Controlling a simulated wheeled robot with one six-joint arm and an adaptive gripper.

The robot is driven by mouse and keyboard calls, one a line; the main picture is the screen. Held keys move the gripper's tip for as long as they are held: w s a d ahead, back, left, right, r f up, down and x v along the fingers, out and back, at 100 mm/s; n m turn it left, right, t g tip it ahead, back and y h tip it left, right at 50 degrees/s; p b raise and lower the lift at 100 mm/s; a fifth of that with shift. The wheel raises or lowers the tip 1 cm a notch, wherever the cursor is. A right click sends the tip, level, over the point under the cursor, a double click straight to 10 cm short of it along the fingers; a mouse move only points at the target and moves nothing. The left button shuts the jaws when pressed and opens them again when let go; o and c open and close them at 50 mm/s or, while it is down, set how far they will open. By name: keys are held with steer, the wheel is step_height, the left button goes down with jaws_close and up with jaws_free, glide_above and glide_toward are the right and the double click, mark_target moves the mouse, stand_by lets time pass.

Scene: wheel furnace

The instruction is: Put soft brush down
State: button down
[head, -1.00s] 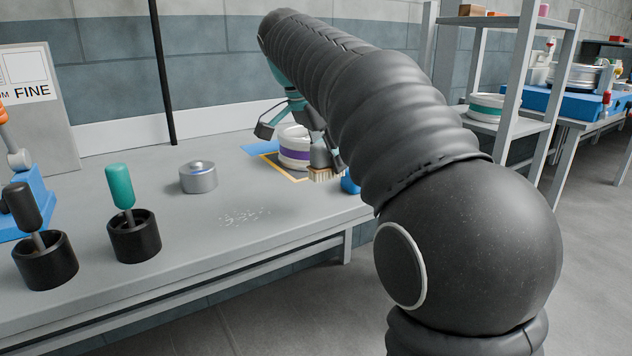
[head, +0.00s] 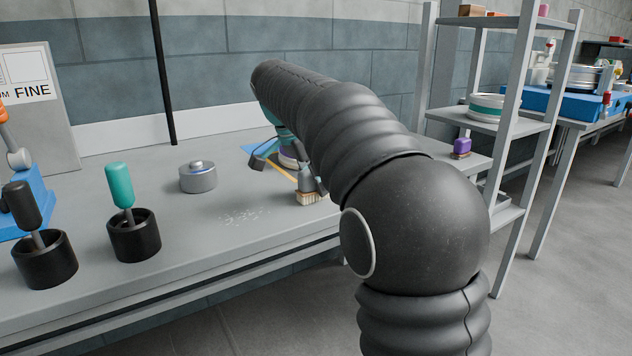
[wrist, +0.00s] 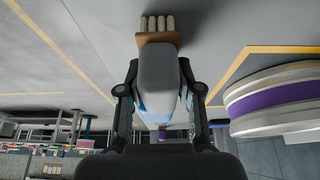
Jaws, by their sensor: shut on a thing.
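The soft brush (head: 307,186) shows in the head view at the right part of the grey bench, with pale bristles pointing down and a grey handle. My gripper (head: 283,168) is shut on it, partly hidden behind my arm. In the wrist view the brush (wrist: 158,75) lies between my two fingers (wrist: 158,95), its bristles at the top of the picture. The bristles are close to the bench top (head: 262,262); I cannot tell whether they touch it.
A white container with a purple band (wrist: 275,100) stands beside the brush, near yellow lines. Pale crumbs (head: 243,217) lie on the bench, left of the brush. A metal weight (head: 198,177) and two black holders (head: 134,240) with handled tools stand further left. A shelf rack (head: 517,80) stands right.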

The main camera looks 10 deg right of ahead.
mark_target(300, 192)
steer(key=shift+f, duration=0.1)
steer(key=c, duration=0.8)
jaws_free()
steer(key=shift+o, duration=0.2)
steer(key=p+v, duration=0.2)
steer(key=v, duration=1)
